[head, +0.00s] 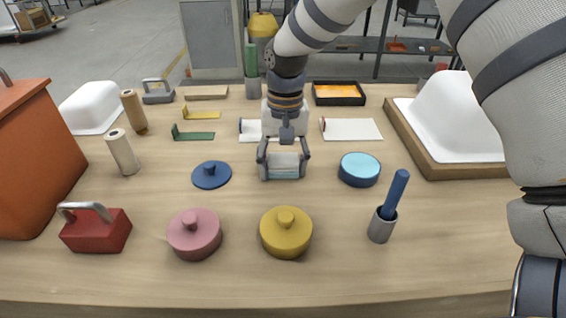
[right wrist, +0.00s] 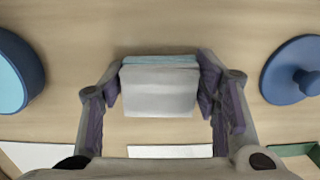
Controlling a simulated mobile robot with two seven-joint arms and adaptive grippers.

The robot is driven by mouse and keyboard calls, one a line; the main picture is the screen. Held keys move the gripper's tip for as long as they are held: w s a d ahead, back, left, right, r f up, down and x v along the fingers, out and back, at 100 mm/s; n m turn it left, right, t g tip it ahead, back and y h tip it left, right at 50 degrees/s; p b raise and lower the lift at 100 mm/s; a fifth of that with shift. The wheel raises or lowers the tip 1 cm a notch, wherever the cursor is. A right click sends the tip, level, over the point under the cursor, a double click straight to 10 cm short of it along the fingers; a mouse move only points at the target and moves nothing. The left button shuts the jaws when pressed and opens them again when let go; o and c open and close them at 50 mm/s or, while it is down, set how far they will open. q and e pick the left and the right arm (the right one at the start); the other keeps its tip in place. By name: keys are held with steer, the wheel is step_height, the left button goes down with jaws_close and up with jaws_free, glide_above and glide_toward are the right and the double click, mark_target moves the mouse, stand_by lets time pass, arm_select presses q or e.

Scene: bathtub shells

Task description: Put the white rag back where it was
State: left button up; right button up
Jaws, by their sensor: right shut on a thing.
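The white rag (right wrist: 158,92) is a folded pale block between the fingers of my right gripper (head: 284,161), low over the middle of the table. It also shows in the head view (head: 284,158). A light blue layer (right wrist: 160,59) shows along one edge of the white rag; I cannot tell whether it is a second rag under it. My right gripper, seen also in the right wrist view (right wrist: 159,82), is shut on the white rag from both sides. Whether the rag touches the table is unclear. My left gripper is not in view.
A blue lid (head: 211,175) lies left of the gripper, and a blue tin (head: 359,170) stands right. Pink (head: 195,235) and yellow (head: 286,233) lidded pots stand in front. A white sheet (head: 352,130) lies behind. A white tub shell (head: 452,118) stands at right.

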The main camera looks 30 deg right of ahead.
mark_target(284, 160)
steer(key=shift+r, duration=0.1)
steer(key=o, duration=1.6)
steer(key=shift+c, duration=0.2)
step_height(284, 160, up, 12)
steer(key=shift+w+d+p, duration=0.15)
steer(key=shift+d+p, duration=0.1)
steer(key=shift+p, duration=0.05)
